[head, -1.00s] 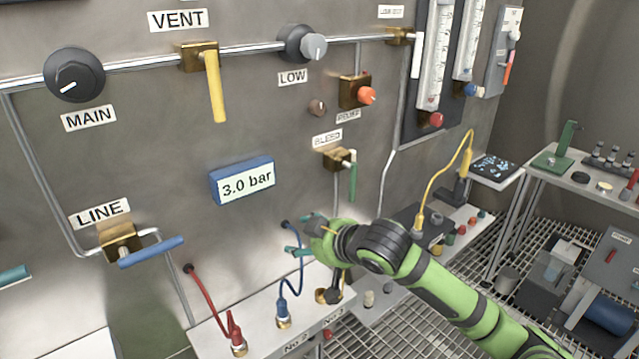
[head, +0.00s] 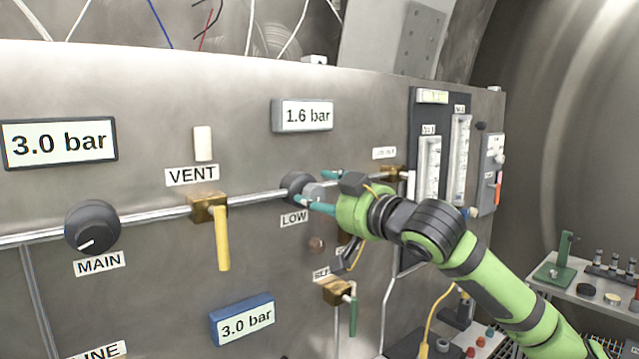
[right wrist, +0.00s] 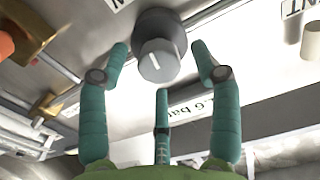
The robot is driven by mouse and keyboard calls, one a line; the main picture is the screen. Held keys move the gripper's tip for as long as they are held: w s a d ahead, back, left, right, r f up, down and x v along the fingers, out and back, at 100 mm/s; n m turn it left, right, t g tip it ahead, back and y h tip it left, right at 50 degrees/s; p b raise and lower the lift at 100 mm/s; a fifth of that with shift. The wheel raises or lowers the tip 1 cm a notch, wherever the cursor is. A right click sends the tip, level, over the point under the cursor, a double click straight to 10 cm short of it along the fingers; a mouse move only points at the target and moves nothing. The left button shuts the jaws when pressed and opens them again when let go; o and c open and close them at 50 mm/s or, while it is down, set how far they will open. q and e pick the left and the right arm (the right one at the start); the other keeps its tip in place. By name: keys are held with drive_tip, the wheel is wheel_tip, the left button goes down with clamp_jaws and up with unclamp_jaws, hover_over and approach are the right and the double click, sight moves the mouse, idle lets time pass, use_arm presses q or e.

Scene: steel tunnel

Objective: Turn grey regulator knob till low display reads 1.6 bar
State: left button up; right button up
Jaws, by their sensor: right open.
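The grey regulator knob (head: 312,192) sits on the pipe above the LOW label (head: 294,218), its dark body (head: 296,184) against the panel. In the right wrist view the knob (right wrist: 158,62) has a white mark on its face. The low display (head: 303,115) above it reads 1.6 bar. My right gripper (head: 318,188) is at the knob, with teal fingers open. In the right wrist view its fingers (right wrist: 160,70) are spread around the knob with gaps visible at the sides. Contact cannot be told for certain. My left gripper is not in view.
The black MAIN knob (head: 92,227) and the yellow VENT lever (head: 222,238) are to the left on the panel. A display at upper left (head: 60,142) and a blue-framed display (head: 243,320) both read 3.0 bar. The BLEED valve (head: 338,292) is below my right gripper.

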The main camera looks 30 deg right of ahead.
drive_tip(key=shift+w, duration=0.5)
drive_tip(key=c, duration=1.1)
drive_tip(key=shift+m, duration=0.6)
drive_tip(key=shift+c, duration=0.2)
drive_tip(key=o, duration=1.1)
drive_tip(key=shift+o, duration=0.2)
